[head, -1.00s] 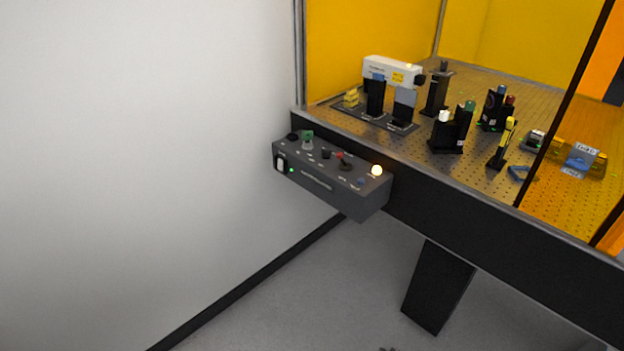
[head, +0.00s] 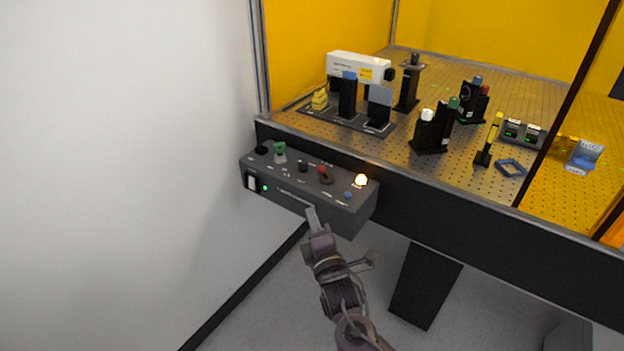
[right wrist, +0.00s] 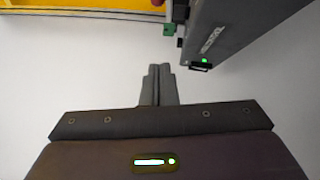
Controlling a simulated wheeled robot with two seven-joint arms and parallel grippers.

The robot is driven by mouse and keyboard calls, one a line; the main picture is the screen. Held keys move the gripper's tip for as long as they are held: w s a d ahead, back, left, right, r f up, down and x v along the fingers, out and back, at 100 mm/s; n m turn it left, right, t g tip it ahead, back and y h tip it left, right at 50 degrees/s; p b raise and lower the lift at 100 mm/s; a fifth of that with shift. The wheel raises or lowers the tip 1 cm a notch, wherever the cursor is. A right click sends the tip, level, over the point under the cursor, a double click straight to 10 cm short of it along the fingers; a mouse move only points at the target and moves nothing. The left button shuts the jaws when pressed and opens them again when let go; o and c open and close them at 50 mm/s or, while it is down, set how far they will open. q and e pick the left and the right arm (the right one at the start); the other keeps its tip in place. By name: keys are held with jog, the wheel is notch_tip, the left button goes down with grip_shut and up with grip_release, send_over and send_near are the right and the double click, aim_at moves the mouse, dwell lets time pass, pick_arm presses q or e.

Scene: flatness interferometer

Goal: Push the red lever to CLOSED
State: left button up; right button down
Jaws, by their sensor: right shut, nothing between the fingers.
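The red lever (head: 323,171) stands on top of the dark grey control box (head: 303,200) fixed to the table's front edge. Its red knob shows near the right half of the box, and its labels are too small to read. My right gripper (head: 311,210) is shut and empty, just in front of the box's front face and below the lever. In the right wrist view the shut fingers (right wrist: 160,72) point at the pale wall, with the box (right wrist: 235,35) to their right. My left gripper is not in view.
The box top also carries a green switch (head: 279,152), a black knob (head: 303,166), a blue button (head: 348,195) and a lit lamp (head: 361,180). The optical table (head: 440,195) with mounts lies behind, and a white wall (head: 120,150) stands at left.

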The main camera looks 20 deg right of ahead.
aim_at(324, 174)
jog(key=w+d+p, duration=0.1)
jog(key=w, duration=0.2)
jog(key=w+d+r, duration=0.1)
jog(key=w, duration=0.3)
jog(key=w+d+r+p, duration=0.1)
jog(key=w+d, duration=0.1)
jog(key=w, duration=0.1)
jog(key=shift+w+p, duration=0.3)
jog(key=shift+w, duration=0.1)
jog(key=shift+f, duration=0.1)
jog(key=shift+w+d+r+m+g+p, duration=0.15)
jog(key=shift+r+m+g+p, duration=0.2)
jog(key=shift+p, duration=0.4)
